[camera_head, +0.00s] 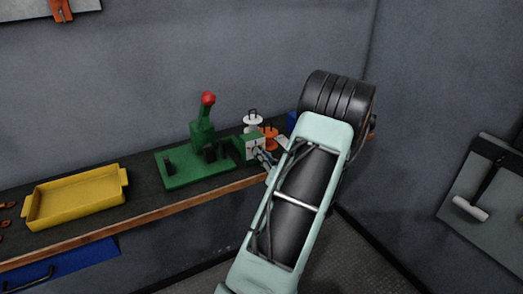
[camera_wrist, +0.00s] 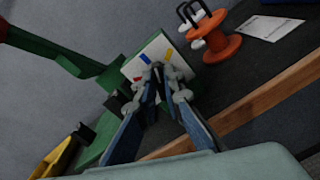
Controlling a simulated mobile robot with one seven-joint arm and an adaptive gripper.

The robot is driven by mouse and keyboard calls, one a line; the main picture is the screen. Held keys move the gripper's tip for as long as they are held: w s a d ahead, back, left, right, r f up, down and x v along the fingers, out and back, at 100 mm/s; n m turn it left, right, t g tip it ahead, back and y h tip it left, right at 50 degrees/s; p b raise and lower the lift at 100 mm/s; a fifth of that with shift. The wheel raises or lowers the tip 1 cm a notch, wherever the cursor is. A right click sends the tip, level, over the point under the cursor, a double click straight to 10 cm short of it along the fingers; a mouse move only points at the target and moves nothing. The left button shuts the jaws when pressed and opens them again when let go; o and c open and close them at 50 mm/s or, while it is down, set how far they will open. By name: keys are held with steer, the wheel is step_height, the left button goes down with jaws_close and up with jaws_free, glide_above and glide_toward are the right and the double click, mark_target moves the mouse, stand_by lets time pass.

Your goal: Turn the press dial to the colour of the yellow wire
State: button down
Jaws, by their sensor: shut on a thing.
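The green press (camera_head: 197,172) with a red-knobbed lever (camera_head: 208,98) stands on the bench. Its white dial plate (camera_head: 253,145) faces my gripper (camera_head: 265,158). In the wrist view the dial plate (camera_wrist: 133,67) carries a blue mark (camera_wrist: 145,59), a yellow mark (camera_wrist: 169,55) and a red mark (camera_wrist: 137,79). My gripper (camera_wrist: 160,78) is shut on the dial at the middle of the plate. The fingers hide most of the dial, so I cannot tell which mark it points to. I cannot make out a yellow wire.
An orange spool (camera_wrist: 222,44) and a white spool (camera_head: 253,122) stand behind the press, near a white card (camera_wrist: 265,27). A yellow tray (camera_head: 75,197) sits left on the bench, with free room between it and the press. The wooden front edge (camera_head: 150,207) runs below.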

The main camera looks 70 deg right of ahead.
steer(key=m+p, duration=0.2)
steer(key=m, duration=0.1)
steer(key=shift+d+r+m, duration=0.1)
steer(key=shift+r+m, duration=0.2)
steer(key=shift+f+m+p, duration=0.15)
steer(key=shift+m+p, duration=0.8)
steer(key=shift+m, duration=0.55)
steer(key=c, duration=2)
jaws_free()
steer(key=shift+f, duration=0.1)
steer(key=shift+c, duration=0.2)
steer(key=v, duration=1.2)
